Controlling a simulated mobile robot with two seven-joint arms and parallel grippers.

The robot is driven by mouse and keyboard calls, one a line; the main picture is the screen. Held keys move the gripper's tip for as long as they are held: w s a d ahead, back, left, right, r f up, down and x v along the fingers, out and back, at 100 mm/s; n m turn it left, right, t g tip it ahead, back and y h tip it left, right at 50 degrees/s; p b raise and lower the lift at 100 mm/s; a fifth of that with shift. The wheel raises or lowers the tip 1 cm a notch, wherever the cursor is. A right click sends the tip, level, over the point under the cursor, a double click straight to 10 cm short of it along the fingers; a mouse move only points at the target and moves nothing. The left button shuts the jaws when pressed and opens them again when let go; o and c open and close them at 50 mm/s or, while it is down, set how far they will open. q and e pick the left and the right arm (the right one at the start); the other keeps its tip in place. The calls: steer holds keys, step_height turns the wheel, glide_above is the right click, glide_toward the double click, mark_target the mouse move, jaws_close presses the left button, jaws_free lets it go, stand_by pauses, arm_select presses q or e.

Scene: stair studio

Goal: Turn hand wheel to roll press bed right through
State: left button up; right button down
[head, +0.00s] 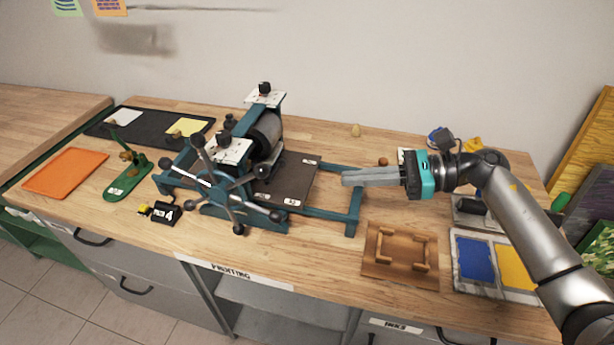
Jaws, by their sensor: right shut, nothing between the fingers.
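The roller press stands in the middle of the wooden bench in the head view, with a teal frame and a dark roller (266,131). Its hand wheel (225,183), with several spokes ending in black knobs, faces the front left. The dark press bed (294,179) lies flat on the rails, showing mostly to the right of the roller. A bare stretch of the teal rails (340,203) shows between the bed and the right end. My right gripper (345,178) is shut and empty, above the right end of the rails, well right of the wheel. My left gripper is out of view.
A wooden frame (400,256) and an ink tray with blue and yellow (497,262) lie at front right. An orange tray (66,173), a green stand (128,180) and a black block marked 4 (166,213) lie left of the press. A black mat (150,135) lies behind.

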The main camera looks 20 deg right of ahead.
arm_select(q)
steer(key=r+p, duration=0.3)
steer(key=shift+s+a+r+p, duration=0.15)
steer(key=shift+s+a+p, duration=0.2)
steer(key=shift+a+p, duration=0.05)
arm_select(e)
steer(key=r+x, duration=0.2)
steer(key=x, duration=1)
steer(key=shift+s+a, duration=0.2)
steer(key=shift+a, duration=0.15)
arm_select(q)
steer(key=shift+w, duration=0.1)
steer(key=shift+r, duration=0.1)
arm_select(e)
steer(key=shift+w+r, duration=0.1)
steer(key=shift+r, duration=0.05)
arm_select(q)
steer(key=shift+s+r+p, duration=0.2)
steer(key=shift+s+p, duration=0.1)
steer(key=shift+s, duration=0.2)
arm_select(e)
steer(key=shift+a+r+h, duration=0.15)
steer(key=shift+r+h, duration=0.25)
steer(key=shift+r, duration=0.05)
